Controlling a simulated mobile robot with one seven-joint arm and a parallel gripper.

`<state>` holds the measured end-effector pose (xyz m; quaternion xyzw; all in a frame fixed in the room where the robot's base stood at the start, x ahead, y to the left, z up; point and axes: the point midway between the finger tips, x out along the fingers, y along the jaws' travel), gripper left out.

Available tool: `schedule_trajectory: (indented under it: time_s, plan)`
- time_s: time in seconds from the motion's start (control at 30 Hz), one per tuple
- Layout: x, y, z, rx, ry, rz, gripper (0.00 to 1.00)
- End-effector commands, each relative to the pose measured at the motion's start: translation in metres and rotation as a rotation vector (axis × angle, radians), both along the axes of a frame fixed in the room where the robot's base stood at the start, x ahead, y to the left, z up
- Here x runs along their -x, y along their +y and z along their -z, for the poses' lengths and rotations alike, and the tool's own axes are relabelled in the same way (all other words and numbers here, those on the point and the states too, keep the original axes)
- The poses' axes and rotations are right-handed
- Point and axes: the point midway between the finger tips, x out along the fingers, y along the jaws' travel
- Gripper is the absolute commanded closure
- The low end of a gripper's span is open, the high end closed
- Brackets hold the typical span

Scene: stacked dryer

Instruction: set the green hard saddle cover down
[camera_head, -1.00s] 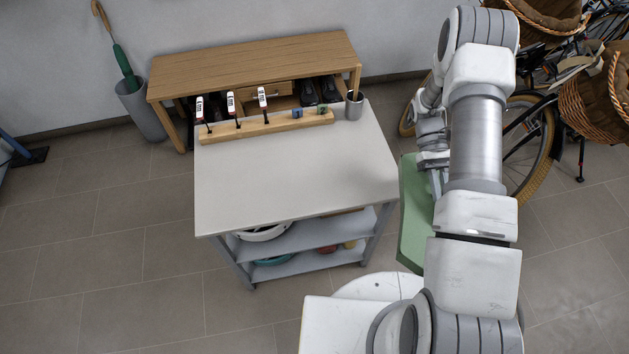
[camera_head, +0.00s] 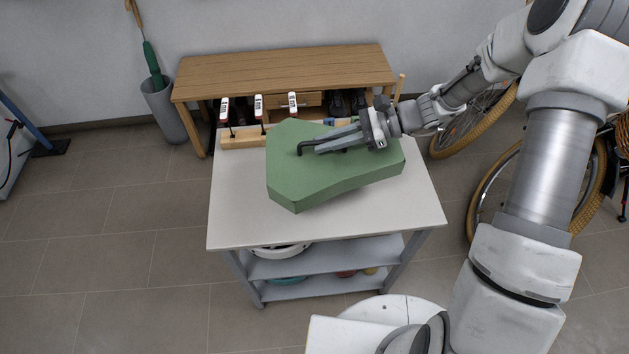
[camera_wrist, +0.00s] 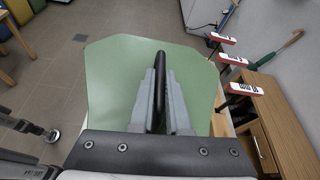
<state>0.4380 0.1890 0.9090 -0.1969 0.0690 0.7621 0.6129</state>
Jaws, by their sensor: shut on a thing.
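The green hard saddle cover (camera_head: 325,184) is a broad, flat-topped angular piece with a black handle (camera_head: 307,147) on top. In the head view it appears over the white worktop of the cart (camera_head: 230,228). I cannot tell whether its underside touches the worktop. My gripper (camera_head: 335,144) is shut on the black handle. The wrist view shows the two grey fingers (camera_wrist: 160,105) on either side of the handle (camera_wrist: 160,68), with the green cover (camera_wrist: 105,68) spread out beneath them.
A wooden rail with several upright red-and-white-topped clamps (camera_head: 258,106) lines the worktop's back edge, close behind the cover. A wooden bench (camera_head: 285,68) stands behind. Bare worktop shows in front and to the right. Bicycles (camera_head: 480,120) stand at the right.

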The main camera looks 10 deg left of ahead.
Motion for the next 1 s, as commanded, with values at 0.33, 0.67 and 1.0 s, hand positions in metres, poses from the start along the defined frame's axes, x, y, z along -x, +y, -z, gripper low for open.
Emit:
schedule_trajectory:
  time_s: [0.33, 0.67, 1.0]
  plan:
    - [0.006, 0.022, 0.039, -0.002, 0.0, -0.006, 1.0]
    - [0.006, 0.021, 0.073, -0.001, -0.004, -0.006, 1.0]
    - [0.005, 0.021, 0.101, -0.002, -0.007, -0.008, 1.0]
